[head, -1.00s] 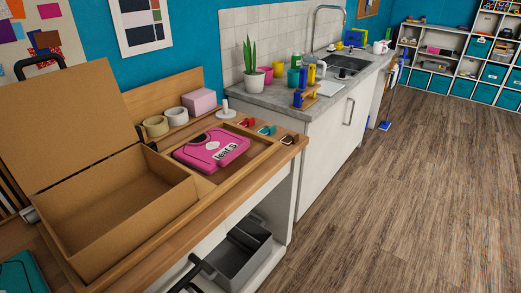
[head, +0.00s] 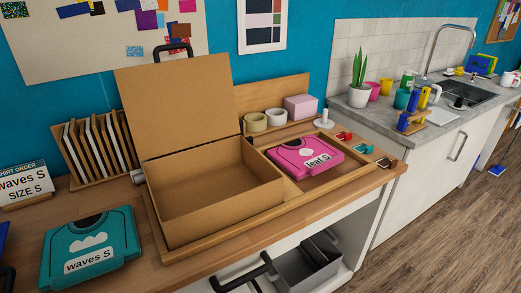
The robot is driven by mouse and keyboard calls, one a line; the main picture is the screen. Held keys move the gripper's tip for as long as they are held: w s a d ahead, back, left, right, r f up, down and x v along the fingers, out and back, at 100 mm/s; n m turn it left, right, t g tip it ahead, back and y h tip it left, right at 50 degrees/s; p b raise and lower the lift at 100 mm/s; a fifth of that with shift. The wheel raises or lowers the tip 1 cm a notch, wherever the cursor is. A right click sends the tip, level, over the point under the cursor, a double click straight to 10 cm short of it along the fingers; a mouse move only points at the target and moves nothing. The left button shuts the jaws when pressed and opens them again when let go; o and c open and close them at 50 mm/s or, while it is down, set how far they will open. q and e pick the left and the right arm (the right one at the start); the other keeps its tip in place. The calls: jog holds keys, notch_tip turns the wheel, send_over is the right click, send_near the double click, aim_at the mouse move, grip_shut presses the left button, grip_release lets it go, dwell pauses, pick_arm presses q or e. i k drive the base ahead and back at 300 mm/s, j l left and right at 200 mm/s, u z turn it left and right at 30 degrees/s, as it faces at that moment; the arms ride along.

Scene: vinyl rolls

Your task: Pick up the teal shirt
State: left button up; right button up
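The teal shirt (head: 90,247) lies folded on the wooden worktop at the lower left. It has a white cloud-like print, a dark neck opening and a white label reading "waves S". Nothing covers it. A small sign (head: 25,184) behind the shirt on the left reads "SHIRT ORDER waves S SIZE S".
An open, empty cardboard box (head: 226,205) stands right of the shirt. A pink shirt (head: 303,160) labelled "leaf S" lies in a wooden tray beyond it. A rack of boards (head: 97,147) stands behind.

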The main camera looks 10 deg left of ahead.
aim_at(74, 253)
jog(key=j+u, duration=0.2)
jog(key=u, duration=0.3)
jog(key=j+u, duration=0.2)
jog(key=u, duration=0.3)
jog(key=j+u, duration=0.2)
jog(key=u, duration=0.25)
